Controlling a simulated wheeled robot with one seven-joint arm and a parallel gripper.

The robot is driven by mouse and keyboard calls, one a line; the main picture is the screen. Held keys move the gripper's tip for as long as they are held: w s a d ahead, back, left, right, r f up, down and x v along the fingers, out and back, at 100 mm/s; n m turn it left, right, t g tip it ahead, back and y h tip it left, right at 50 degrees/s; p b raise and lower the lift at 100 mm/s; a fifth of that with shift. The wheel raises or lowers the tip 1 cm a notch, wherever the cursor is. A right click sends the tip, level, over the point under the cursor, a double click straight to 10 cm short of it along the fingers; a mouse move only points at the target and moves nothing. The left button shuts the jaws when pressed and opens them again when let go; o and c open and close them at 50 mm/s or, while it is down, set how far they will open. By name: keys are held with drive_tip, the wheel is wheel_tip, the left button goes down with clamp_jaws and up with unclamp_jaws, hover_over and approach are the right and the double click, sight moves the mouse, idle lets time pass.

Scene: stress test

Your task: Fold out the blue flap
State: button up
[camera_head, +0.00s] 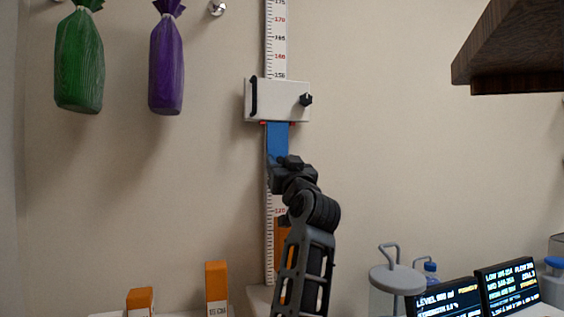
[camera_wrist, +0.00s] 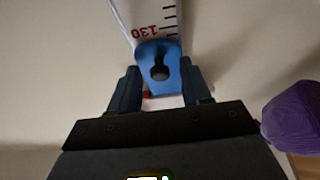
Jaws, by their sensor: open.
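The blue flap (camera_head: 278,138) hangs straight down from the white slider (camera_head: 285,101) on the wall-mounted height ruler (camera_head: 276,45). It appears to lie along the ruler. In the wrist view the rounded end of the blue flap (camera_wrist: 158,50) shows a dark keyhole-shaped spot. My gripper (camera_head: 290,163) is at the flap's lower part and hides its end in the head view. In the wrist view my gripper (camera_wrist: 160,80) is open, with one finger on each side of the flap's end. I cannot tell whether either finger touches it.
A green bag (camera_head: 79,62) and a purple bag (camera_head: 166,62) hang at the left. A dark wooden shelf (camera_head: 515,45) juts out at upper right. Orange blocks (camera_head: 216,281), a lidded jar (camera_head: 396,280) and display screens (camera_head: 509,284) stand below. The wall right of the ruler is clear.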

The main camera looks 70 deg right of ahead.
clamp_jaws()
idle(0.5)
